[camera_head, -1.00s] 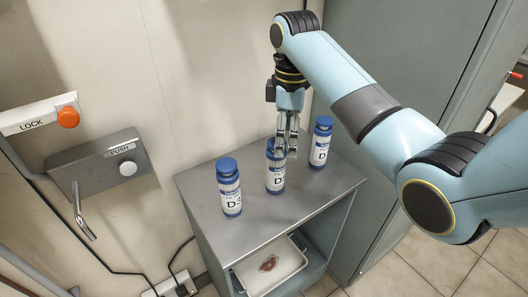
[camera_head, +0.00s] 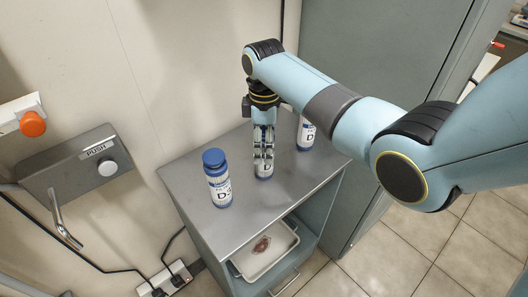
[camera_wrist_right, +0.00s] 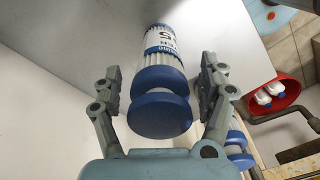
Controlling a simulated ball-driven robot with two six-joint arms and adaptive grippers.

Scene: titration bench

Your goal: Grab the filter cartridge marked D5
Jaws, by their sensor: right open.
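Three white filter cartridges with blue caps stand upright on the cabinet top: a left one (camera_head: 218,180), a middle one (camera_head: 264,170) and a right one (camera_head: 306,133). The left and middle labels show a D; their numbers are not clear here. My right gripper (camera_head: 264,152) hangs over the middle cartridge and hides its cap. In the wrist view, that cartridge (camera_wrist_right: 163,45) lies between the open fingers of my right gripper (camera_wrist_right: 161,78), with a gap on each side. Part of its label shows, with a character like a 5. My left gripper is out of view.
The grey cabinet top (camera_head: 205,215) has bare room at the front. A white tray (camera_head: 262,263) sits on the shelf below. A wall panel marked PUSH (camera_head: 80,165) is at the left. In the wrist view, a red container (camera_wrist_right: 285,98) shows at the right.

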